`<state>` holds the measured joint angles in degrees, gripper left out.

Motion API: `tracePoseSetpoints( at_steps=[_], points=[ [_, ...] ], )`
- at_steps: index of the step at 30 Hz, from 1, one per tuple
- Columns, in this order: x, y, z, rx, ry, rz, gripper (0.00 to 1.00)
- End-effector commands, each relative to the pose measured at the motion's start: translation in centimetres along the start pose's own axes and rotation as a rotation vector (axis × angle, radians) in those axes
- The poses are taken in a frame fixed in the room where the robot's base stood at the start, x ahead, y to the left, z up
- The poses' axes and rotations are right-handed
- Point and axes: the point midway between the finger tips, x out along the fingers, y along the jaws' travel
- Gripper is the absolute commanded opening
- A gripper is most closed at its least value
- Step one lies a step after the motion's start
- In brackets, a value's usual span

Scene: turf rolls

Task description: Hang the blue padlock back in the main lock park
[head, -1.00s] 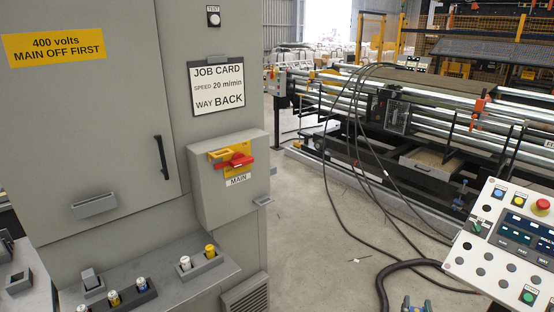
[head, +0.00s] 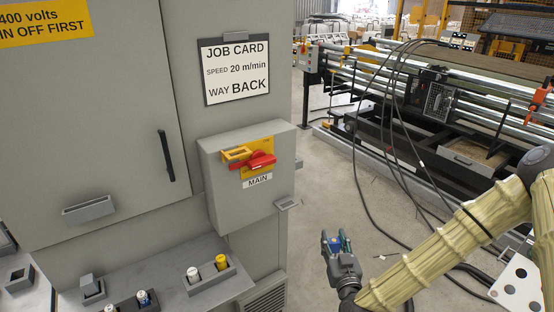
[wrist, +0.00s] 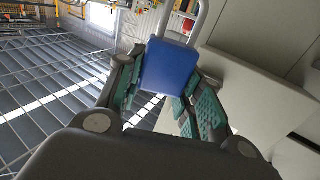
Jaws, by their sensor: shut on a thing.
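The blue padlock (wrist: 168,68) is between my gripper's teal-padded fingers in the wrist view, its grey shackle pointing away from the palm. In the head view my gripper (head: 336,241) is shut on it, with a little blue showing, out over the floor right of the cabinet. The MAIN switch box (head: 247,180) has a red handle (head: 260,160) on a yellow plate. A small grey bracket (head: 287,204) juts from the box's lower right edge, apart from my gripper. I cannot tell whether this bracket is the lock park.
A ledge holds a grey holder (head: 212,281) with white and yellow capped pieces. A job card (head: 236,71) hangs on the cabinet. Black cables (head: 392,130) hang from the roller machine (head: 440,100) to the floor. The floor between cabinet and machine is otherwise mostly clear.

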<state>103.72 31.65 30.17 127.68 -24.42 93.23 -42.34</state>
Motion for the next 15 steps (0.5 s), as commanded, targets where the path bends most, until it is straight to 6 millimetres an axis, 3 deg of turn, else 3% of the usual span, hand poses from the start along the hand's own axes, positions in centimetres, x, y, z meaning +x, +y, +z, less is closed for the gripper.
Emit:
tracePoseSetpoints(
  at_steps=[1, 6, 15],
  points=[
    [1.6, -1.0, -2.1, -0.001, 0.008, -0.039, 0.06],
    [6.3, -4.8, -6.9, -0.002, 0.006, -0.192, 0.06],
    [12.2, -10.5, -15.8, -0.002, 0.003, -0.429, 0.06]
  ],
)
